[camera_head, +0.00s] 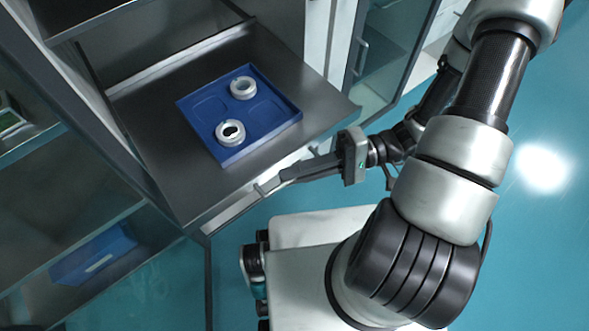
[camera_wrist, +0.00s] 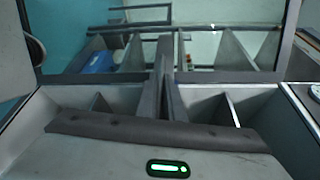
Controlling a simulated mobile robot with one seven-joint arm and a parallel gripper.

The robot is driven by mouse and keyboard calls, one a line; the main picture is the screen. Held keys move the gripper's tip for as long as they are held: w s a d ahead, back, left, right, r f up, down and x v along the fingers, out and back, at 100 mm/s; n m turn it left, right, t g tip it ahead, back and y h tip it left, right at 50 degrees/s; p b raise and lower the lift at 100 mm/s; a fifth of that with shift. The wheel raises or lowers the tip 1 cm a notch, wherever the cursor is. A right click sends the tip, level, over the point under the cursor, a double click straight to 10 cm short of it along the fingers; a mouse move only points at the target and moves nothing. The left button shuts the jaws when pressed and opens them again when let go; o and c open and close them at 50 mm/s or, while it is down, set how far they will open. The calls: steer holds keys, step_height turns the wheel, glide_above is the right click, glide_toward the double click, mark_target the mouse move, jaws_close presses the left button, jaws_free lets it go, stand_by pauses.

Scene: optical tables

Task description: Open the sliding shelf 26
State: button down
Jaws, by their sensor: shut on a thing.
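The sliding shelf (camera_head: 180,170) is a dark metal board that sticks out of the cabinet toward my base. It bears a blue square tray (camera_head: 240,118) with two white rings, one dark inside. A light handle (camera_head: 255,196) runs along the shelf's front edge. My gripper (camera_head: 272,184) is at this edge, shut on the handle; the exact contact is small and partly hidden. In the wrist view the dark fingers (camera_wrist: 165,82) are close together in the middle. No shelf number is readable.
Left of the shelf are glass-fronted compartments; a lower one holds another blue tray (camera_head: 92,255). A glass door with a handle (camera_head: 361,55) stands to the right of the shelf. The teal floor (camera_head: 540,240) at the right is clear.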

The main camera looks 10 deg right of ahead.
steer(key=c, duration=1.9)
jaws_free()
steer(key=shift+w+d, duration=0.1)
steer(key=w+d+r+p, duration=0.1)
steer(key=w+d, duration=0.1)
steer(key=d, duration=1.5)
steer(key=shift+w+r+p, duration=0.2)
steer(key=shift+w+p, duration=0.15)
steer(key=shift+p, duration=0.05)
steer(key=shift+r, duration=0.1)
